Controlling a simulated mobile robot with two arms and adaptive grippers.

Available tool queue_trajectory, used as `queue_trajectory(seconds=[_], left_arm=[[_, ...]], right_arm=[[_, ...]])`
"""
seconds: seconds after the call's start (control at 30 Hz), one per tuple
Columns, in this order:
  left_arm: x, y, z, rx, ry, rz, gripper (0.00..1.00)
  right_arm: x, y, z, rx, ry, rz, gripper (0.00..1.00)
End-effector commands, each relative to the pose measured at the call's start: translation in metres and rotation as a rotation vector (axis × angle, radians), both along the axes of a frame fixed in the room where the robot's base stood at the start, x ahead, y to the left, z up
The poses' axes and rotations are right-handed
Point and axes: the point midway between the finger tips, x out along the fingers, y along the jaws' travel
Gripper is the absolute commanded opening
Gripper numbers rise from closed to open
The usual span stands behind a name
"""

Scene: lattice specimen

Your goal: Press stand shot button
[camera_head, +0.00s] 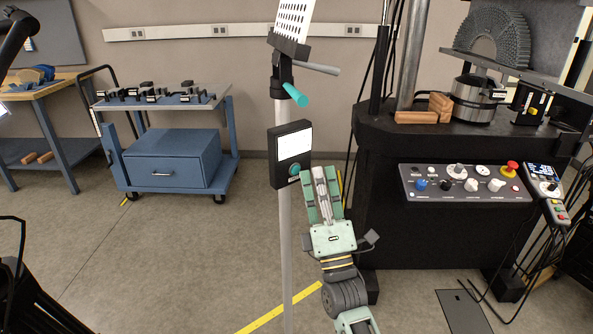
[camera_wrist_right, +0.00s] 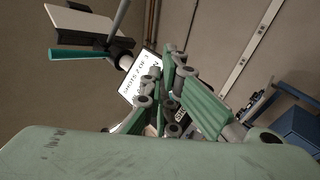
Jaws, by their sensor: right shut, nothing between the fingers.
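A black box (camera_head: 291,154) with a white label is fixed to a thin upright stand pole (camera_head: 285,235) in the head view. A round teal button (camera_head: 294,170) sits on the lower part of its face. My right gripper (camera_head: 322,172) is shut and empty, fingers pointing up, just right of the button in the picture. I cannot tell whether it touches the box. In the right wrist view the closed fingertips (camera_wrist_right: 172,52) overlap the edge of the white label (camera_wrist_right: 142,76). The button cannot be made out there. My left gripper is not in view.
Above the box, the stand carries a teal-tipped handle (camera_head: 295,95) and a perforated white plate (camera_head: 292,20). A black machine with a control panel (camera_head: 465,183) and red stop knob stands at right. A blue cart (camera_head: 172,158) is behind at left. Floor between is open.

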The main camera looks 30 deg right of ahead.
Motion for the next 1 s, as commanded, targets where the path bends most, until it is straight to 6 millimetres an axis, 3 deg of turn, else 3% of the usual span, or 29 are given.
queue_trajectory(seconds=[1.0], left_arm=[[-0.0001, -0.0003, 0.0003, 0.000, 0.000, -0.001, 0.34]], right_arm=[[0.0088, 0.0011, 0.0002, 0.000, 0.000, 0.000, 0.00]])
